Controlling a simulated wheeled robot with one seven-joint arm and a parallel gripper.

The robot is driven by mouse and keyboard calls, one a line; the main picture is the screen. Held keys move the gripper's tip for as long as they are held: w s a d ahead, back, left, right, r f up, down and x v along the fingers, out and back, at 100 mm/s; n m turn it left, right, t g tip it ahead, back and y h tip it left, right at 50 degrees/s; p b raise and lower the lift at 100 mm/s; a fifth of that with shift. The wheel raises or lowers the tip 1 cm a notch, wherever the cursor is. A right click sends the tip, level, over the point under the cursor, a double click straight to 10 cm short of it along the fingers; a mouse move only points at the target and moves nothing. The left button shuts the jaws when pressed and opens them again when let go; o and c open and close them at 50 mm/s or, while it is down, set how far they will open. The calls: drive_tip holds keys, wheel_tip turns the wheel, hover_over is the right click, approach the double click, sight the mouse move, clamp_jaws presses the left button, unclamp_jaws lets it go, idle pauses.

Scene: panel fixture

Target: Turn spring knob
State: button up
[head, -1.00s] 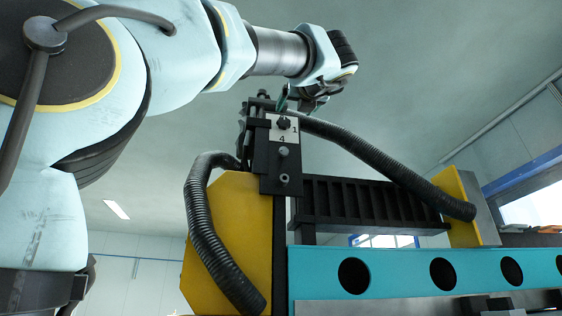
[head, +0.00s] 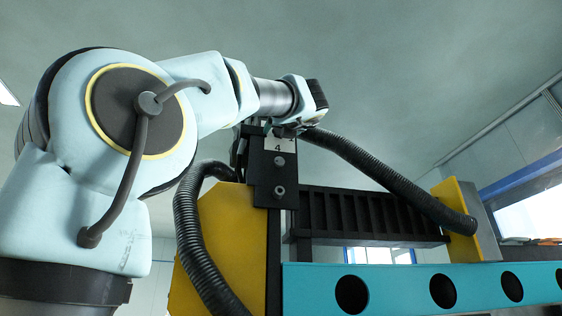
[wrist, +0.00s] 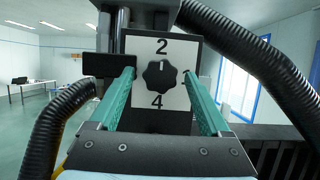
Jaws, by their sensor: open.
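The spring knob (wrist: 160,75) is a black lobed knob on a white plate (wrist: 178,100) marked with numbers; 2 shows above it and 4 below. A short white mark on the knob points up toward the 2. My gripper (wrist: 160,76) is open in the wrist view, with one green finger to the left of the knob and one to the right, both apart from it. In the head view my gripper (head: 287,130) is at the top of the black bracket (head: 270,170), hiding the knob. Only the plate's lower part with the 4 shows there.
Black corrugated hoses (head: 385,173) run to both sides of the plate; the left one (wrist: 58,125) also shows in the wrist view. A yellow panel (head: 228,240), a black ribbed rail (head: 370,215) and a teal beam (head: 420,288) are below. A black block (wrist: 107,65) is left of the plate.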

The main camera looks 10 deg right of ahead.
drive_tip(key=shift+c, duration=0.2)
clamp_jaws()
idle(0.5)
